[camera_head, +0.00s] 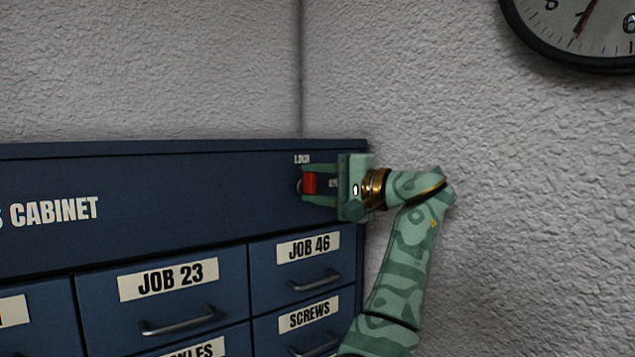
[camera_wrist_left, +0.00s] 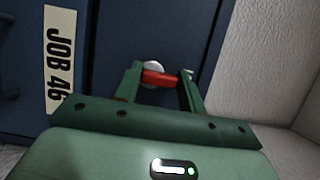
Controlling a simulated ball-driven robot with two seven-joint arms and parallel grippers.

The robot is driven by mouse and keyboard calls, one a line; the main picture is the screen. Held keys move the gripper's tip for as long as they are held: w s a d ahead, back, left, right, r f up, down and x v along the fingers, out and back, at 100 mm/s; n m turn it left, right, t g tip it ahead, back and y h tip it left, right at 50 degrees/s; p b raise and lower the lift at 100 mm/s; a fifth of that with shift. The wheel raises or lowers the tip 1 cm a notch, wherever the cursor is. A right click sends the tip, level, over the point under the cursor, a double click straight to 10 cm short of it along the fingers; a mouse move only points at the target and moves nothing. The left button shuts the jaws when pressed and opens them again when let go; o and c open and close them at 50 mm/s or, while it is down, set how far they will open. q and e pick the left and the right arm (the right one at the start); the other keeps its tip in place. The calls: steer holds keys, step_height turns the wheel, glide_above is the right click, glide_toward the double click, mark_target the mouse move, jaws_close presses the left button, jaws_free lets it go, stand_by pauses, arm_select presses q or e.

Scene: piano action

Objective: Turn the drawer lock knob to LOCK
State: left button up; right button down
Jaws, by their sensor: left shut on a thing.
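The drawer lock knob (camera_head: 309,184) is a red bar on a round silver base, on the upper right front of the blue cabinet (camera_head: 190,190). In the head view the bar looks upright. A small label (camera_head: 302,159) is above it, and another (camera_head: 333,183) to its right is partly hidden by my gripper. My left gripper (camera_head: 313,185) is shut on the knob, one finger above it and one below. In the left wrist view the red knob (camera_wrist_left: 160,79) spans between the two green fingers (camera_wrist_left: 158,86). My right gripper is not in view.
Below are labelled drawers with grey handles, such as JOB 23 (camera_head: 178,320) and JOB 46 (camera_head: 315,284). A rough grey wall (camera_head: 540,200) stands right of the cabinet, with a clock (camera_head: 590,25) high up.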

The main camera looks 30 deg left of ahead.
arm_select(q)
steer(key=shift+r, duration=0.3)
steer(key=o, duration=1)
steer(key=shift+f, duration=0.1)
steer(key=shift+a+f, duration=0.1)
steer(key=shift+a, duration=0.05)
steer(key=shift+d, duration=8.2)
